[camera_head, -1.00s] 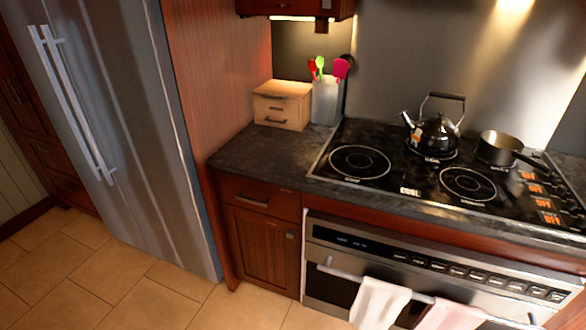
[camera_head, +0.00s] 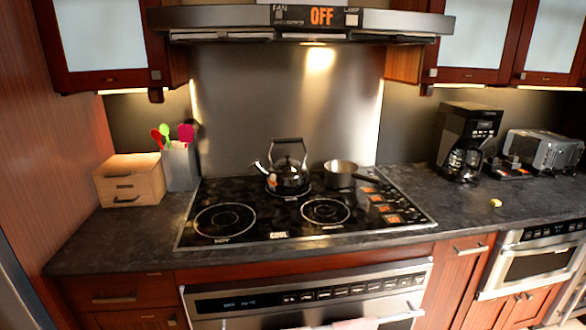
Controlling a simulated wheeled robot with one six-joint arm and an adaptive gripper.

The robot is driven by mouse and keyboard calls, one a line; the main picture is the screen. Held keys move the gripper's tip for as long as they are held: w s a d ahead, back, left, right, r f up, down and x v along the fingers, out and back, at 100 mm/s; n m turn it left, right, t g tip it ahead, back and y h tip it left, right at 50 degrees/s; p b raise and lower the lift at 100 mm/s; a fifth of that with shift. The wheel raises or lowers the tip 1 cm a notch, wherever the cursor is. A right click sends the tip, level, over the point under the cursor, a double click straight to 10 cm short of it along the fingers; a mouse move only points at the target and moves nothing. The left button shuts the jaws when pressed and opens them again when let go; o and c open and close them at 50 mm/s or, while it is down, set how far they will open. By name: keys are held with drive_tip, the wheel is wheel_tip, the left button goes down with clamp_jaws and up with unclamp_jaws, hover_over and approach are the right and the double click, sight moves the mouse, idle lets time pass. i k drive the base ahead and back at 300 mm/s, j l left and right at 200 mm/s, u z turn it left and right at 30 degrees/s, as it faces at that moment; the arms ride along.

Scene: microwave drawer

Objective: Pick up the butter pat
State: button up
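A small pale yellow piece (camera_head: 495,202), which looks like the butter pat, lies on the dark countertop (camera_head: 440,190) to the right of the cooktop. It sits in front of the coffee maker and has clear counter around it. It is too small to make out in detail. My gripper is not in view.
The black cooktop (camera_head: 262,220) holds a kettle (camera_head: 288,178) and a saucepan (camera_head: 341,174). A coffee maker (camera_head: 466,140) and a toaster (camera_head: 545,150) stand at the back right. A microwave drawer (camera_head: 538,262) is below the counter. A wooden box (camera_head: 130,181) and utensil holder (camera_head: 180,166) stand left.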

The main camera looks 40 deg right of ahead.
sight(494, 203)
drive_tip(key=z, duration=2.05)
